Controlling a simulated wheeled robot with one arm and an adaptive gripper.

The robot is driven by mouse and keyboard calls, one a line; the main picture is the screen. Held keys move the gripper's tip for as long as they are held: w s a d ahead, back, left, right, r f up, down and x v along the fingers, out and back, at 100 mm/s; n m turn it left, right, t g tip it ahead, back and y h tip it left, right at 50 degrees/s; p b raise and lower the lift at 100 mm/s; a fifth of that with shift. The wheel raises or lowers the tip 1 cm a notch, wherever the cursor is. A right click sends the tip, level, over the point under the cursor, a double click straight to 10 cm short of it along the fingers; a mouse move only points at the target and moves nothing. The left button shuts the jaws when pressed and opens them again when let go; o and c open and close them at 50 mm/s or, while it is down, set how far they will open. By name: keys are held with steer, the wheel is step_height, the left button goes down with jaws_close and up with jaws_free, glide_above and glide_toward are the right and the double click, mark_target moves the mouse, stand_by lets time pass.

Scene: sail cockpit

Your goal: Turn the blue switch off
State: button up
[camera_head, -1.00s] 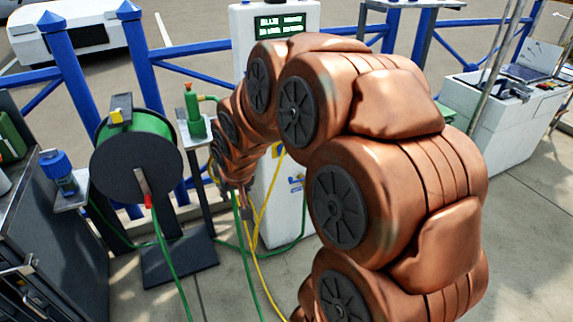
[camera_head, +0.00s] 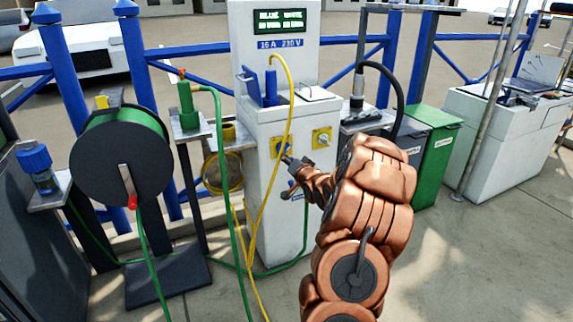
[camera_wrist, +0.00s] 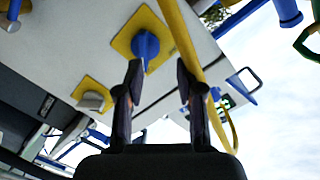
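The blue switch (camera_wrist: 146,44) is a round blue knob on a yellow square plate, on the face of a white power pedestal (camera_head: 265,215). In the head view its yellow plate (camera_head: 275,147) shows on the left of the pedestal's front, and the gripper partly covers it. My gripper (camera_wrist: 157,75) is open, with its two dark fingers apart and nothing between them. The knob lies just beyond the fingertips, nearer the left finger in the wrist view. In the head view my gripper (camera_head: 287,160) is close in front of the switch; contact cannot be told.
A second yellow plate with a grey knob (camera_head: 322,138) is right of the blue switch. A yellow cable (camera_head: 289,100) hangs down the pedestal front and passes by the right finger in the wrist view. A hose reel (camera_head: 122,155) stands left and a green bin (camera_head: 437,150) right.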

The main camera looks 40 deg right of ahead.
mark_target(286, 151)
steer(key=shift+m+t, duration=0.3)
steer(key=shift+t, duration=0.2)
steer(key=shift+w+d+f+b, duration=0.25)
steer(key=shift+w+d+b, duration=0.05)
steer(key=shift+w+d, duration=0.65)
steer(key=shift+w+d+f+b, duration=0.3)
steer(key=shift+w+d, duration=0.45)
steer(key=shift+w, duration=0.3)
steer(key=shift+w+d+f+b, duration=0.2)
steer(key=shift+w+d+b, duration=0.15)
steer(key=shift+w+d, duration=0.6)
steer(key=shift+a, duration=0.1)
jaws_close()
